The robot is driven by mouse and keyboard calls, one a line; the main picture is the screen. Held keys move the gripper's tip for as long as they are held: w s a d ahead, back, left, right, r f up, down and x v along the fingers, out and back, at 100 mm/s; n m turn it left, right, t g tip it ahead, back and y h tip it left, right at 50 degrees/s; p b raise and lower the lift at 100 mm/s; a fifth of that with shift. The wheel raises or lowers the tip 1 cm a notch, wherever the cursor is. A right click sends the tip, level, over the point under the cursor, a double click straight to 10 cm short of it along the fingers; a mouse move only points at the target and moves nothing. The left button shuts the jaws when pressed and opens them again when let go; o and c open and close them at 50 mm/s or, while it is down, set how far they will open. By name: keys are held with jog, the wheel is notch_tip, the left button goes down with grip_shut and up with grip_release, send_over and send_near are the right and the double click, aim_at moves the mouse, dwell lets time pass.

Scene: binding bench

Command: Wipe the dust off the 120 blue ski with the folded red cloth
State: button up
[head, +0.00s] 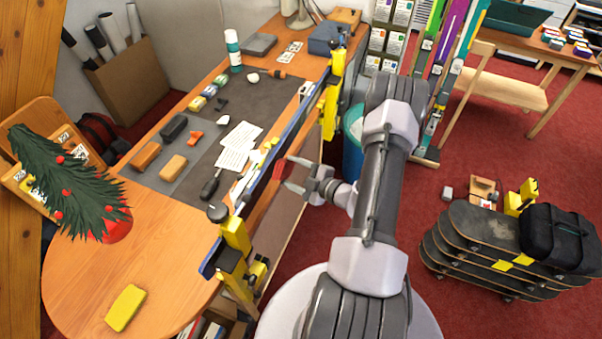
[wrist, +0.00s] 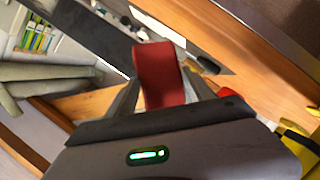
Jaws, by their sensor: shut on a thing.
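My gripper (head: 287,175) is shut on the folded red cloth (head: 280,168), in the middle of the head view. In the wrist view the cloth (wrist: 160,76) stands out between the two fingers. A long narrow blue ski (head: 287,146) is held on edge by yellow vises along the bench's right edge. The cloth is close to the ski's side; I cannot tell whether they touch. The "120" marking and any dust are too small to make out.
Yellow vises stand at the ski's near end (head: 236,236) and far end (head: 332,98). Papers (head: 238,143), wax blocks and tools lie on the bench's grey mat. A small decorated tree (head: 68,185) stands at left. Stacked skateboards (head: 475,250) are on the floor at right.

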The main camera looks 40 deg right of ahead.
jog(key=shift+w+a, duration=0.25)
jog(key=shift+w, duration=0.3)
jog(key=shift+w+a, duration=0.2)
jog(key=shift+w, duration=0.3)
dwell(0.5)
